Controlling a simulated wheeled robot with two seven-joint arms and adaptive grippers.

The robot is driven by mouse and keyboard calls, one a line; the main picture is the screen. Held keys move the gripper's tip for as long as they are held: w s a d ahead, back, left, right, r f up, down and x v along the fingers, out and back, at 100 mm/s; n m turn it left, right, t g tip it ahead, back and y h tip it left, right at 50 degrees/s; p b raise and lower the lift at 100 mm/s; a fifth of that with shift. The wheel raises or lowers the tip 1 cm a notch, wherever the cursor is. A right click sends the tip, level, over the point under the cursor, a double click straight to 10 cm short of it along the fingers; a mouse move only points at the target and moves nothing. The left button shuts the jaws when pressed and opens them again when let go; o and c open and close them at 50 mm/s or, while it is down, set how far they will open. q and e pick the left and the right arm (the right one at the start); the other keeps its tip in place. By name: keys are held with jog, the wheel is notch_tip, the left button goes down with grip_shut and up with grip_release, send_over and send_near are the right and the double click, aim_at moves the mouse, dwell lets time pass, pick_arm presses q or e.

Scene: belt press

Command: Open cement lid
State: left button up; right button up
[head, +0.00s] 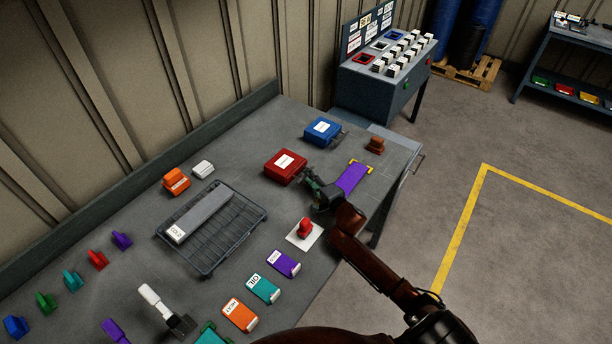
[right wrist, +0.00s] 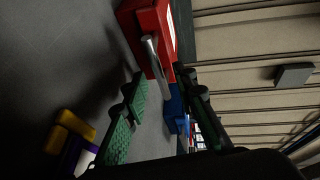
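A red box (head: 285,167) with a white label and a blue box (head: 323,131) with a white label stand on the bench. The label writing is too small to read, so I cannot tell which is cement. My right gripper (head: 313,186) is at the near right side of the red box. In the right wrist view the red box (right wrist: 150,28) carries a metal bar handle (right wrist: 154,62). The open green-padded fingers (right wrist: 165,95) lie either side of the handle's line; contact is not visible. The red box looks shut.
A purple strip (head: 352,178) with yellow corner marks and a brown block (head: 375,145) lie right of the gripper. A red knob (head: 305,227) on a white plate is nearer. A black rack (head: 245,233) and several coloured pieces fill the left of the bench (head: 240,130).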

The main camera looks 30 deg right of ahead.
aim_at(290, 167)
jog(key=shift+w+f, duration=0.2)
jog(key=shift+w, duration=0.55)
jog(key=shift+w+f, duration=0.15)
jog(key=shift+w, duration=0.55)
jog(key=shift+c, duration=0.3)
grip_shut()
